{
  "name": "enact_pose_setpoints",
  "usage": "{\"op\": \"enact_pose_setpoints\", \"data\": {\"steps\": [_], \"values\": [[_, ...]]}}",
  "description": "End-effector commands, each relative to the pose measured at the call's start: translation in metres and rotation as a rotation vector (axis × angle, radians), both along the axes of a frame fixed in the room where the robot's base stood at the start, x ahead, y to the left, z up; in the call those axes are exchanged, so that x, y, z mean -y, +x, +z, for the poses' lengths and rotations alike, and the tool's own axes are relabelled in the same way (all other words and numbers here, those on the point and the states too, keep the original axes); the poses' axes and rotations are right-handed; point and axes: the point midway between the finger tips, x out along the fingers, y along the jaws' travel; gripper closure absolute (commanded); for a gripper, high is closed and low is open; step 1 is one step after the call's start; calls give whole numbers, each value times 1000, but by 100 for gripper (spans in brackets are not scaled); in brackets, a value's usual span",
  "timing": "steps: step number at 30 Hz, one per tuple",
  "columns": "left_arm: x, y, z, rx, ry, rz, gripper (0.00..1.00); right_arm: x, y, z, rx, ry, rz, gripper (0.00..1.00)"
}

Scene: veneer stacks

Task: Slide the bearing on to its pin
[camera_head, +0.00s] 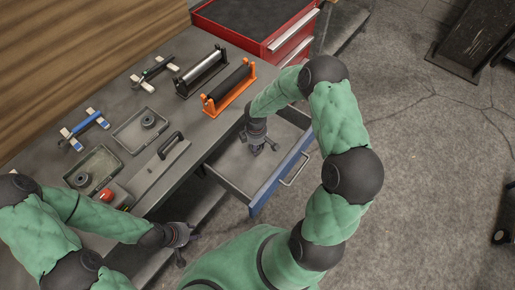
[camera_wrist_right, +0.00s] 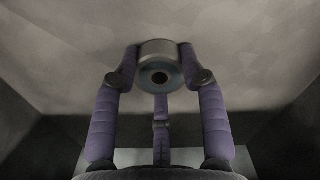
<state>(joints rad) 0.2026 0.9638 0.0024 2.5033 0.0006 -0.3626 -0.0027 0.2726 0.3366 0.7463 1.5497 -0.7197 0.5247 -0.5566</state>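My right gripper (camera_head: 258,150) reaches down into the open drawer (camera_head: 226,172). In the right wrist view, a steel bearing (camera_wrist_right: 159,66) with a dark centre hole sits between its purple fingers (camera_wrist_right: 160,55). Two fingertips press against its sides, and a third finger is below it. In the head view this bearing is hidden by the hand. My left gripper (camera_head: 185,240) hangs in front of the bench with its fingers apart and empty. Other dark rings lie in a grey tray (camera_head: 124,140) and an olive tray (camera_head: 105,157). I cannot tell which rod is the bearing's pin.
On the bench (camera_head: 190,128) are a black roller in an orange stand (camera_head: 230,87), a chrome roller in a black stand (camera_head: 202,72), a blue rod (camera_head: 86,122), a dark rod (camera_head: 158,68) and a handled plate (camera_head: 160,160). A red cabinet (camera_head: 270,48) stands behind.

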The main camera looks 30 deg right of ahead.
Motion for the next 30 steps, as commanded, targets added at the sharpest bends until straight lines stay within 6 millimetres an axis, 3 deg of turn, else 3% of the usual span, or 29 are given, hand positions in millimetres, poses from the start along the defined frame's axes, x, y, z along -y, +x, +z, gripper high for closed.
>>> {"op": "enact_pose_setpoints", "data": {"steps": [1, 2, 17, 23, 30], "values": [[0, 0, 0, 0, 0, 0, 60, 0, 0, 0, 0, 0, 0, 87], [0, 0, 0, 0, 0, 0, 60, 0, 0, 0, 0, 0, 0, 94], [0, 0, 3, 0, 0, 0, 60, 0, 0, 7, 1, -1, 0, 94], [0, 0, 15, 0, 0, 0, 60, 0, 1, 33, 2, -1, 1, 94], [0, 0, 30, 0, 0, 0, 60, -17, -33, 80, 2, 0, 2, 94]]}}
